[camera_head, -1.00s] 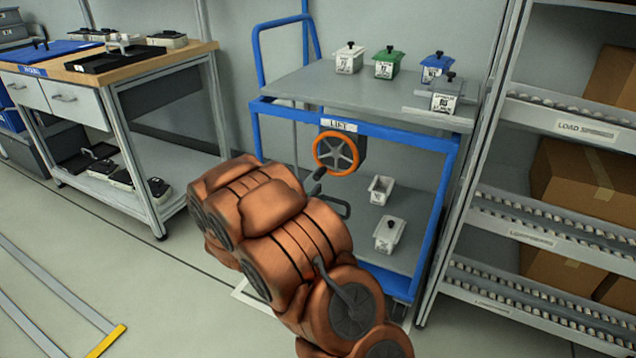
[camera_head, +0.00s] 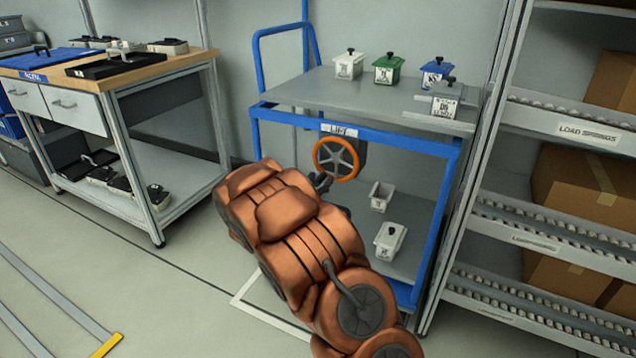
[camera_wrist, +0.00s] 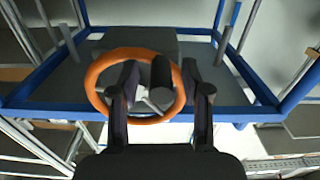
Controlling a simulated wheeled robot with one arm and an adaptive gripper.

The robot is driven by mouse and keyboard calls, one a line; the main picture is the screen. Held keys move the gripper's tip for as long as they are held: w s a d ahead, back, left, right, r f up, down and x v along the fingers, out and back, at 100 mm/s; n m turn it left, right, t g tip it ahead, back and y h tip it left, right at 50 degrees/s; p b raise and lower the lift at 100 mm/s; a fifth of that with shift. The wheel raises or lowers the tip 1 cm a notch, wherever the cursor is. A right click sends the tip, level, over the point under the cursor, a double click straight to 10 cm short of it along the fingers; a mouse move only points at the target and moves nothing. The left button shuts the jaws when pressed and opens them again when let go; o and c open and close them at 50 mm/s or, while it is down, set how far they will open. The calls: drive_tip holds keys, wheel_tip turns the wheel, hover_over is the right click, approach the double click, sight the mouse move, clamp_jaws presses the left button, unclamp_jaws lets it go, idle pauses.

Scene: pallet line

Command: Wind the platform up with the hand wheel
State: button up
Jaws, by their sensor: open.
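The hand wheel (camera_head: 354,167) has an orange rim and grey spokes and is mounted below the LIFT label on the blue-framed lift cart. The grey platform (camera_head: 330,92) is on top of the cart. In the wrist view the orange rim (camera_wrist: 92,80) is straight ahead, with a dark cylindrical knob (camera_wrist: 162,75) standing out from it. My gripper (camera_wrist: 160,90) is open, one finger on each side of the knob; I cannot tell whether either finger touches it. In the head view my gripper (camera_head: 325,182) is at the wheel's lower left, mostly hidden by my arm.
White, green, blue and grey lidded pots (camera_head: 388,70) stand on the platform. Two small white containers (camera_head: 389,240) are on the cart's lower shelf. A roller rack (camera_head: 560,130) with cardboard boxes is close on the right. A workbench (camera_head: 150,68) stands on the left, with open floor before it.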

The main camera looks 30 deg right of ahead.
drive_tip(key=shift+c, duration=0.4)
clamp_jaws()
drive_tip(key=shift+a, duration=0.15)
